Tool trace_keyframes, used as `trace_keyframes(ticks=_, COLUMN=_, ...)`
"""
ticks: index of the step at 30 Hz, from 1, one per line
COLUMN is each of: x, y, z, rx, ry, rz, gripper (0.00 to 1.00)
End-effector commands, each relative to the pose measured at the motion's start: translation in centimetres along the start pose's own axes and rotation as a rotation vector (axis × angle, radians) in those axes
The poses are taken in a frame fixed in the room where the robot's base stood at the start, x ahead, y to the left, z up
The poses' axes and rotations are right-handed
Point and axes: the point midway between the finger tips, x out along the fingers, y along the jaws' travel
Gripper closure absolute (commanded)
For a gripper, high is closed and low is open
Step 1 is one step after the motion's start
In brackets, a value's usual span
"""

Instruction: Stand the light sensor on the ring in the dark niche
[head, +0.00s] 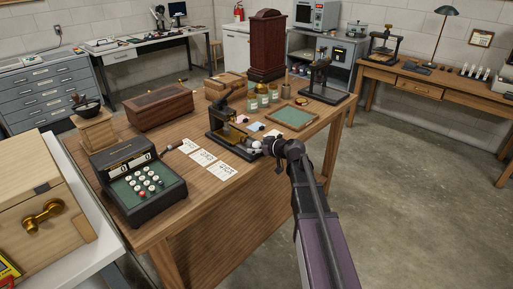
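My arm reaches in from the lower right over the wooden table, and my gripper (266,147) is at the table's front edge. A small white rounded object (255,145), possibly the light sensor, shows right at the gripper's tip. I cannot tell whether it is held or only beside the fingers. Just left of it stands a black frame-like apparatus (214,138) with a brassy inside; its dark recess may be the niche. No ring can be made out at this size. The finger opening is too small and hidden to read.
The wooden table (205,196) also carries a cash register (136,184), paper cards (203,157), a wooden box (160,109), glass jars (263,100), a green tray (290,118) and a black press (320,84). Open floor (400,190) lies to the right.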

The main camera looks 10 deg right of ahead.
Motion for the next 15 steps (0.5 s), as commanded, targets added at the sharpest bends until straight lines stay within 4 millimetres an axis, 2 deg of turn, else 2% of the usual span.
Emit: trace_keyframes(ticks=15, x=-0.13, y=0.03, z=-0.27, rx=0.000, ry=0.000, rz=0.000, gripper=0.00)
